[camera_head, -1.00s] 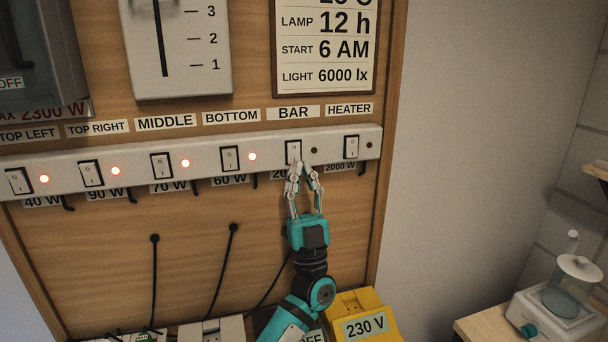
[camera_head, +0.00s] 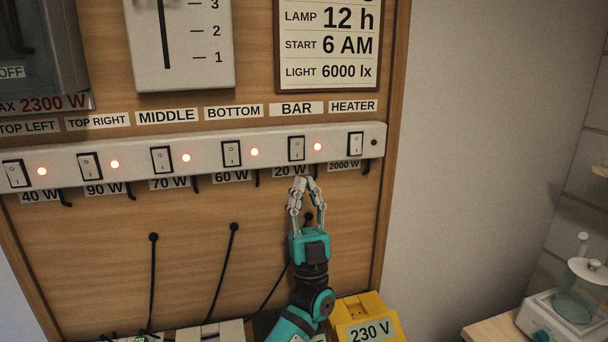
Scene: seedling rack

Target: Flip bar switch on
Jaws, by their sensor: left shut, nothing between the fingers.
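The bar switch (camera_head: 297,148) is a white rocker in a black frame on the white switch strip (camera_head: 207,157), under the BAR label (camera_head: 296,108). The small lamp (camera_head: 318,146) to its right glows red-orange. My left gripper (camera_head: 304,181) points up just below the strip, under the bar switch, with its fingertips close together. It is shut with nothing in it. It appears apart from the switch. My right gripper is not in view.
The other switches to the left have lit lamps. The heater switch (camera_head: 356,144) at the right has a dark lamp (camera_head: 374,142). Black cables hang below the strip. A yellow 230 V box (camera_head: 365,310) stands at the lower right.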

